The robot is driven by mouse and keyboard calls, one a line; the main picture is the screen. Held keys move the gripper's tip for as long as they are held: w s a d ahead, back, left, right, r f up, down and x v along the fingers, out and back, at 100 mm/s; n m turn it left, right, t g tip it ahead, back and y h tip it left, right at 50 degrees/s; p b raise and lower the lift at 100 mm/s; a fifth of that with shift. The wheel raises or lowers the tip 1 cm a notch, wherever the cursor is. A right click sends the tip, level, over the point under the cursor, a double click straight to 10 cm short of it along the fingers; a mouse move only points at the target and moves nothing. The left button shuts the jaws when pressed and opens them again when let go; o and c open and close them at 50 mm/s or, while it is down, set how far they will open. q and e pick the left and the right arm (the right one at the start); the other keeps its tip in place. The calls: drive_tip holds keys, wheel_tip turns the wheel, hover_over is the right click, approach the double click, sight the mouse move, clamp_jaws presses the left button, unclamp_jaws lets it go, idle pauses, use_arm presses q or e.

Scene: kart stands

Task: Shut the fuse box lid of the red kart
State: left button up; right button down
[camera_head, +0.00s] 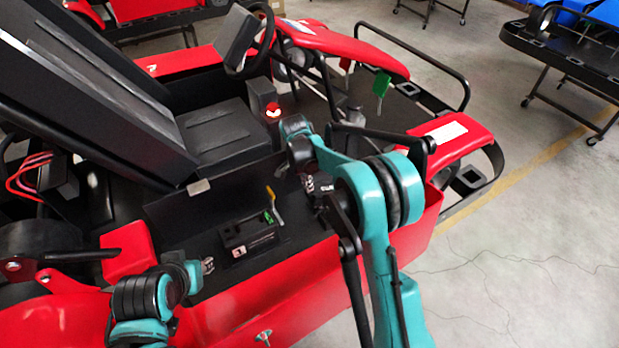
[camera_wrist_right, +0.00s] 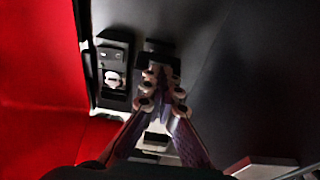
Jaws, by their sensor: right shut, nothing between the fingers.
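The red kart (camera_head: 300,306) fills the left and middle of the head view. A black box (camera_head: 248,239) with a small white label sits on its dark side deck, with a yellow lever and a green piece beside it. I cannot tell for sure which box is the fuse box or how its lid stands. My right gripper (camera_head: 309,184) is low over the deck, partly hidden by its own arm. In the right wrist view its fingers (camera_wrist_right: 163,82) are shut and empty, close to a small black block (camera_wrist_right: 158,48). My left gripper (camera_head: 207,265) is small and unclear beside the labelled box.
The black seat (camera_head: 212,135) and steering wheel (camera_head: 250,40) rise behind the deck. In the wrist view a black housing with a pale round knob (camera_wrist_right: 113,79) lies left of the fingers. Another kart stand (camera_head: 565,60) is at the back right. The floor at right is clear.

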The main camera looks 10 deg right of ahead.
drive_tip(key=shift+f, duration=0.2)
drive_tip(key=f+h+b, duration=0.1)
drive_tip(key=a+f+b, duration=0.1)
drive_tip(key=f+b, duration=0.1)
drive_tip(key=s+a+f+t+h+b, duration=0.1)
drive_tip(key=f+b, duration=0.1)
drive_tip(key=shift+a+f+h, duration=0.2)
drive_tip(key=shift+f+h, duration=0.05)
drive_tip(key=shift+h, duration=0.05)
drive_tip(key=shift+f, duration=0.25)
drive_tip(key=shift+r, duration=0.15)
drive_tip(key=v, duration=1.2)
